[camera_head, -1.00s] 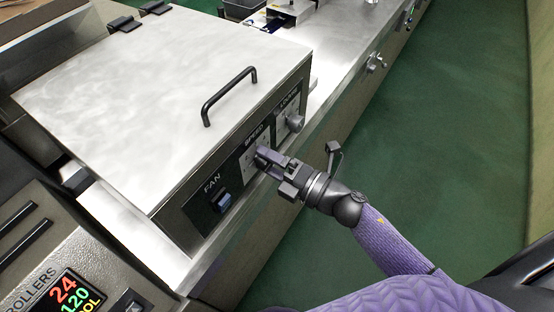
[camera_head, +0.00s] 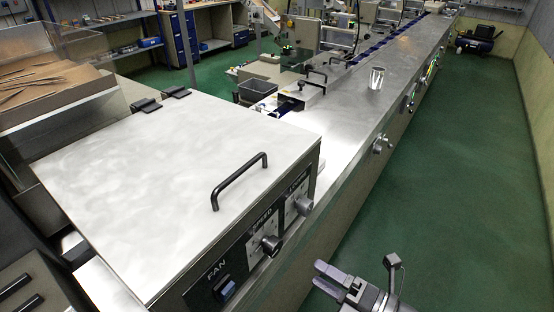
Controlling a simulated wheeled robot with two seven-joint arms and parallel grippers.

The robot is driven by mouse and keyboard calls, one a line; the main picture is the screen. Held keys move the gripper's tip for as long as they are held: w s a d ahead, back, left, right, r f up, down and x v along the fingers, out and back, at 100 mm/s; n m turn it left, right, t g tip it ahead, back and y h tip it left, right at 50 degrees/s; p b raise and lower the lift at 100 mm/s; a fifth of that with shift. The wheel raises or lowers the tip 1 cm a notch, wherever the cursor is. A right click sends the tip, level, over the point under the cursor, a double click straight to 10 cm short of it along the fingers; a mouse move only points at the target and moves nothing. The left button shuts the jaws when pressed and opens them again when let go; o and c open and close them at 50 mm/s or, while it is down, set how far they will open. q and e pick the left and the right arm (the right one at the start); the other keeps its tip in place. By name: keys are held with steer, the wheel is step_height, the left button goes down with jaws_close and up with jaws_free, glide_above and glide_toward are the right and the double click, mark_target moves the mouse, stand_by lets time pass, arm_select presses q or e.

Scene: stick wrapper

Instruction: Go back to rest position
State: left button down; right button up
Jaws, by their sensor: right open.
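My right gripper (camera_head: 332,280) is at the lower right of the head view, over the green floor. It is open, with nothing seen between its fingers, and it is apart from the machine's front panel. The panel carries a speed knob (camera_head: 271,245), a second knob (camera_head: 303,205) to its upper right and a blue fan switch (camera_head: 224,288). My left gripper is not in view.
The machine's pale metal lid (camera_head: 150,180) with a black handle (camera_head: 239,181) fills the left. A long steel counter (camera_head: 345,140) runs to the back. A metal cup (camera_head: 376,78) stands on it. The green floor (camera_head: 450,180) at right is clear.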

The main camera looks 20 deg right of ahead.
steer(key=s+d+f+m+g+h+b, duration=0.25)
steer(key=f+m, duration=0.35)
steer(key=f, duration=0.4)
steer(key=s+d+f+m+g+h+b, duration=0.15)
steer(key=f+m+h, duration=0.3)
steer(key=f, duration=0.45)
steer(key=s+d+f+m+g+h+b, duration=0.1)
steer(key=s+d+f+m+h, duration=0.15)
steer(key=f+m, duration=0.55)
steer(key=s+a+f+m+g+h+b, duration=0.1)
steer(key=s+a+f+m+g, duration=0.1)
steer(key=s+f, duration=0.5)
steer(key=s+a+f+m+g+b, duration=0.1)
steer(key=s+a+f+m+g, duration=0.2)
steer(key=s+f+g, duration=0.4)
steer(key=s+f+m, duration=0.1)
steer(key=s, duration=0.5)
steer(key=shift+f+h, duration=0.2)
steer(key=shift+h, duration=0.15)
